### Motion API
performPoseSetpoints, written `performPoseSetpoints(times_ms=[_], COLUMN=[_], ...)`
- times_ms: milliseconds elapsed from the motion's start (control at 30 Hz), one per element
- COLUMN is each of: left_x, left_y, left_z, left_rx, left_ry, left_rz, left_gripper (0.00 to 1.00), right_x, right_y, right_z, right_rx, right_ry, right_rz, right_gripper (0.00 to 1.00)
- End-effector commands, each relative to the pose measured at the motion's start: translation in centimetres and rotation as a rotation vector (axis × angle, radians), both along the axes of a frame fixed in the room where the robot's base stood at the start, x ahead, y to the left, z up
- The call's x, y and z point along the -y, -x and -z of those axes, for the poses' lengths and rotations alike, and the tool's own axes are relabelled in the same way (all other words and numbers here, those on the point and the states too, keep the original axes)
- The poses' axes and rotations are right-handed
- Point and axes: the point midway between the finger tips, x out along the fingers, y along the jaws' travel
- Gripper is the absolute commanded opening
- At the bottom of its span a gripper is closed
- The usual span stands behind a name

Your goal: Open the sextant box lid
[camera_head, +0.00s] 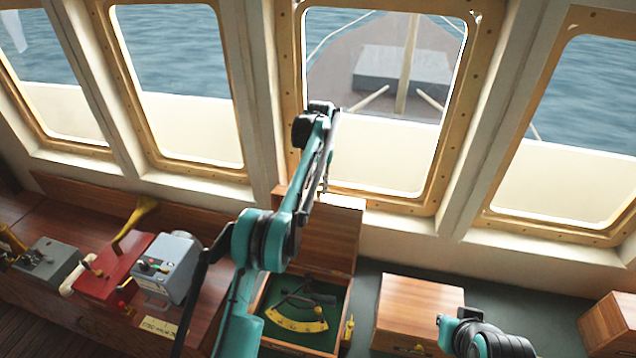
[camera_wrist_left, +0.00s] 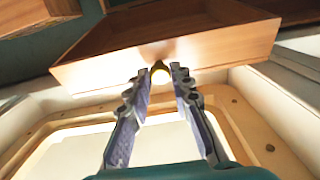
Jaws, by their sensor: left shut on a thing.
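The sextant box (camera_head: 257,297) stands open on the counter, its green-lined inside holding a sextant with a yellow arc (camera_head: 297,322). Its wooden lid (camera_head: 330,236) is raised at the back of the box, standing roughly upright below the window. My left arm crosses in front of part of the lid. My left gripper (camera_head: 323,186) is at the lid's upper edge, small and partly hidden in the head view. In the left wrist view, the gripper (camera_wrist_left: 160,80) is shut on a small brass knob (camera_wrist_left: 160,72) on the edge of the lid (camera_wrist_left: 220,48).
A closed wooden box (camera_head: 420,300) stands right of the sextant box, and another (camera_head: 610,325) is at the far right. A grey instrument (camera_head: 170,268) and a red device (camera_head: 115,270) stand on the left. Window frames (camera_head: 385,205) rise close behind the lid.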

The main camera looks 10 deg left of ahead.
Motion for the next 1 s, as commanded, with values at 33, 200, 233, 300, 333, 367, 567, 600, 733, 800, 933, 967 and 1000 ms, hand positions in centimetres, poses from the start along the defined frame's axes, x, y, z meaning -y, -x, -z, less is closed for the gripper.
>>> performPoseSetpoints(times_ms=[33,200,233,300,333,367,567,600,733,800,933,967,1000], left_x=[0.08,0.09,0.09,0.09,0.09,0.09,0.07,0.06,0.04,0.03,0.01,0.01,0.0], left_y=[-0.12,-0.18,-0.18,-0.17,-0.17,-0.16,-0.13,-0.13,-0.12,-0.1,0.19,0.34,0.59], left_z=[0.21,0.28,0.28,0.28,0.27,0.27,0.21,0.19,0.14,0.11,0.0,-0.06,-0.18], left_rx=[0.0,0.0,0.0,0.0,0.0,0.0,-0.001,-0.001,-0.001,-0.001,-0.001,-0.001,-0.001], left_ry=[0.001,0.001,0.001,0.001,0.001,0.001,0.001,0.001,0.001,0.0,0.0,0.0,0.0], left_rz=[0.001,0.001,0.001,0.001,0.001,0.001,0.001,0.001,0.0,0.0,0.0,0.0,0.0], left_gripper=[0.0,0.0,0.0,0.0,0.0,0.0,0.42,0.42,0.42,0.42,0.42,0.42,0.42], right_x=[0.0,0.0,0.0,0.0,0.0,0.0,0.0,0.0,0.0,0.0,0.0,0.0,0.0], right_y=[0.01,0.0,0.01,0.01,0.0,0.0,0.0,0.0,0.0,0.0,0.0,0.01,0.0], right_z=[-0.04,-0.06,-0.04,-0.04,-0.05,-0.05,-0.06,-0.07,-0.09,-0.07,0.27,0.42,0.67], right_rx=[0.0,0.0,0.0,0.0,0.0,0.0,0.0,0.0,0.0,0.0,0.0,0.0,0.0], right_ry=[0.0,0.0,0.0,0.0,0.0,0.0,0.0,0.0,0.0,0.0,0.0,0.0,0.0], right_rz=[0.0,0.0,0.0,0.0,0.0,0.0,0.0,0.0,0.0,0.0,0.0,0.0,0.0], right_gripper=[0.0,0.0,0.0,0.0,0.0,0.0,0.0,0.0,0.0,0.0,0.0,0.0,0.0])
